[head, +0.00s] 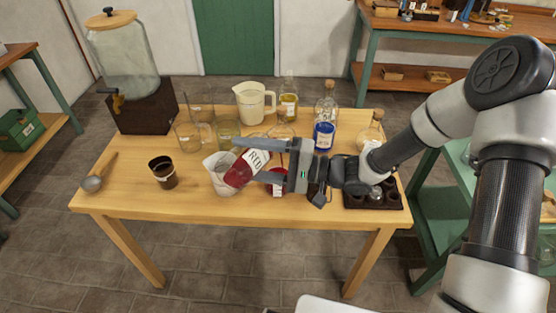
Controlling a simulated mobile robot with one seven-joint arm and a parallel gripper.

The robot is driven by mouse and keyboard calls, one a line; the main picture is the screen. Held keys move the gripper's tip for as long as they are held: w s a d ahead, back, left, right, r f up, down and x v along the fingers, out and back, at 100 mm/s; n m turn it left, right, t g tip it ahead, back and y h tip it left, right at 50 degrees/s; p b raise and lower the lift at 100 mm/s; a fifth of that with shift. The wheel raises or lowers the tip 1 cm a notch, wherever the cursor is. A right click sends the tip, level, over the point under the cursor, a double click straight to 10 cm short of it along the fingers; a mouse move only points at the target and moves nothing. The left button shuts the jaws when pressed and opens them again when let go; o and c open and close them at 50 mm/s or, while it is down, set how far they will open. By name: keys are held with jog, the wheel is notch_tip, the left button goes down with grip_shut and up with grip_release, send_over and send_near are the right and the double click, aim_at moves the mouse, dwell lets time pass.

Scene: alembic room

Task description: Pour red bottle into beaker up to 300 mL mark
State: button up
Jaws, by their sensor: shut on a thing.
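My gripper (262,162) is shut on the red bottle (240,172), which carries a white label reading "RED". The bottle is strongly tilted, its mouth end toward the left, over a clear beaker (219,186) near the front middle of the table. Red shows in the lower part of the bottle. The beaker's marks and the level inside it are too small to read, and the bottle and gripper hide part of it.
The wooden table (130,195) also bears a glass dispenser (125,65), a ladle (95,182), a dark cup (162,172), a cream jug (252,103), a yellow bottle (288,104), a blue bottle (324,136) and a dark tray (385,203). Several glasses stand close behind the beaker.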

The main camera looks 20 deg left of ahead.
jog(key=shift+s+f+n+b, duration=0.15)
jog(key=shift+f+n+b, duration=0.4)
jog(key=shift+f+n, duration=0.4)
jog(key=shift+f+n+t+h+b, duration=0.3)
jog(key=shift+f+n+h+b, duration=0.35)
jog(key=shift+f+n, duration=0.6)
jog(key=w+f+n+t+h+b, duration=0.3)
jog(key=w+f+n+t+b, duration=0.1)
jog(key=n+b, duration=0.5)
jog(key=shift+d+f+n+t, duration=0.15)
jog(key=shift+d+n+t, duration=0.35)
jog(key=shift+n, duration=0.5)
